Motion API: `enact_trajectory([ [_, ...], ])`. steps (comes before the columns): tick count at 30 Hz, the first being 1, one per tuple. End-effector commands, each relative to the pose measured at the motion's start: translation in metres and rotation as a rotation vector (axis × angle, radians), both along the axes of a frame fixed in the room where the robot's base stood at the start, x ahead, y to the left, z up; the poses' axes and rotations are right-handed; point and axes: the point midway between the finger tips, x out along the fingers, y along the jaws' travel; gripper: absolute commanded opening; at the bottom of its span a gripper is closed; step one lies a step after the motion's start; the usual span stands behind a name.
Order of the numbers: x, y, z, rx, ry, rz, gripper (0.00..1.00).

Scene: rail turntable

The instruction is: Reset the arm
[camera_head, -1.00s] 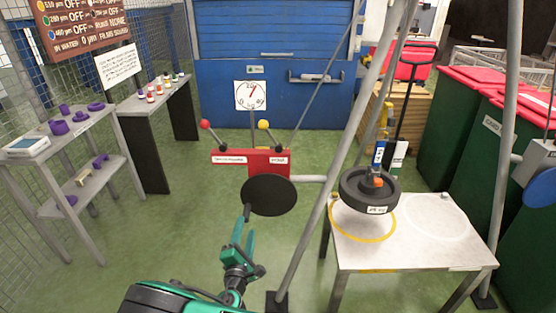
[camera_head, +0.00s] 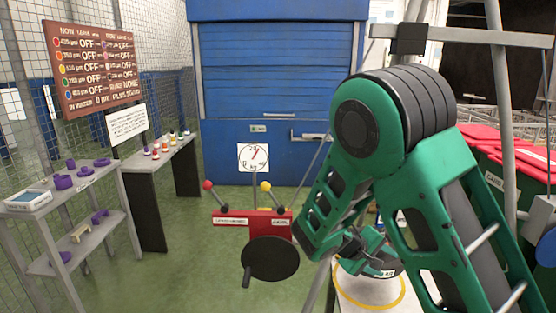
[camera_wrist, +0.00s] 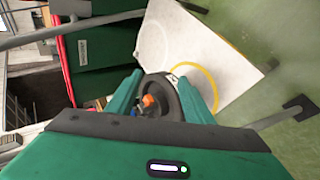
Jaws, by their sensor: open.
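My green arm fills the right half of the head view, bent at a large raised elbow. My gripper (camera_head: 366,243) points down toward the white table, with its fingers partly overlapping my forearm. In the wrist view its two green fingers are spread apart (camera_wrist: 163,76). A round black weight (camera_wrist: 188,101) with an orange top piece shows between and beyond the fingers; I cannot tell whether they touch it. The weight also shows in the head view (camera_head: 388,268), partly hidden by my gripper.
The white table (camera_head: 352,290) bears a yellow ring. A red crank box with a black disc (camera_head: 270,258) stands left of my arm. Grey poles (camera_head: 318,290) rise beside the table. Shelves (camera_head: 90,180) stand at left; red-lidded green bins (camera_wrist: 98,52) stand at right.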

Motion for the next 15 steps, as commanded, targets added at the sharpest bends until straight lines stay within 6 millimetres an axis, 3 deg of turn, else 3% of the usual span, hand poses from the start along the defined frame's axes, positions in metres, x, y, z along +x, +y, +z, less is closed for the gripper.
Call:
enact_trajectory([
  [1, -0.011, -0.018, 0.009, 0.047, 0.002, -0.059, 0.47],
  [6, -0.054, -0.061, 0.028, 0.192, 0.017, -0.232, 0.47],
  [15, -0.139, -0.109, 0.062, 0.442, 0.025, -0.492, 0.47],
])
